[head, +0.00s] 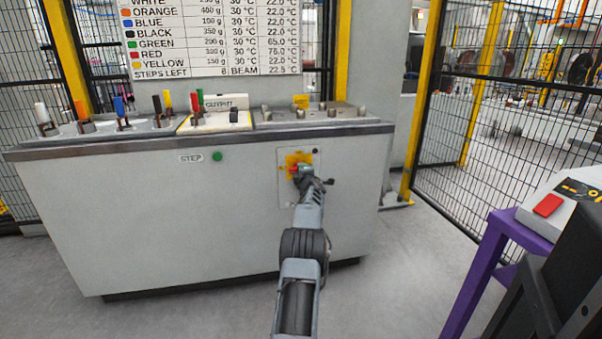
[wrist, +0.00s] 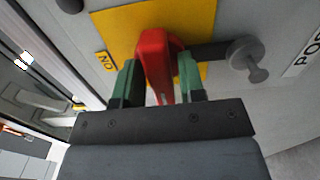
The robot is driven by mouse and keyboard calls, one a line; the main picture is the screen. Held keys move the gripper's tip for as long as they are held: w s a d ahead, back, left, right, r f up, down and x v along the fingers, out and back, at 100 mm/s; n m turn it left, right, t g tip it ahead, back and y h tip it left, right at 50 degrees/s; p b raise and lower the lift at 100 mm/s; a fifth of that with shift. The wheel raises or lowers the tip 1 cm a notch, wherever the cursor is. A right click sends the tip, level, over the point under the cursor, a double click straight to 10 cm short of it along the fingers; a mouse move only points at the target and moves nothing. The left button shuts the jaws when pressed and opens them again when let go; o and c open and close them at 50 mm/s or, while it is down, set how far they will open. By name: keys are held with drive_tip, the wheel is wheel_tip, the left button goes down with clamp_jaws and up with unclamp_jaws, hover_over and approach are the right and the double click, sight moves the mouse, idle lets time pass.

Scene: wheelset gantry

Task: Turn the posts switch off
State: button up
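The posts switch is a red handle (wrist: 157,58) on a yellow plate (wrist: 115,28), set in the front of the grey cabinet. The yellow plate also shows in the head view (head: 290,160). An ON label (wrist: 105,62) is at the plate's left edge in the wrist view. My gripper (wrist: 160,78) has its green fingers on both sides of the red handle and appears closed on it. In the head view my gripper (head: 299,172) covers most of the handle. An OFF mark is not visible.
A grey lever with a round knob (wrist: 248,60) sticks out close to the right finger. A green STEP button (head: 217,156) is on the cabinet front (head: 150,215). Coloured posts stand on top. A purple stand (head: 485,260) is at right; the floor between is clear.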

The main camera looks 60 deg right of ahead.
drive_tip(key=shift+o, duration=0.9)
drive_tip(key=shift+w+a, duration=0.2)
drive_tip(key=shift+w, duration=0.1)
drive_tip(key=v, duration=1.3)
drive_tip(key=shift+s+a+b, duration=0.25)
drive_tip(key=shift+s+b, duration=0.05)
drive_tip(key=shift+s, duration=0.05)
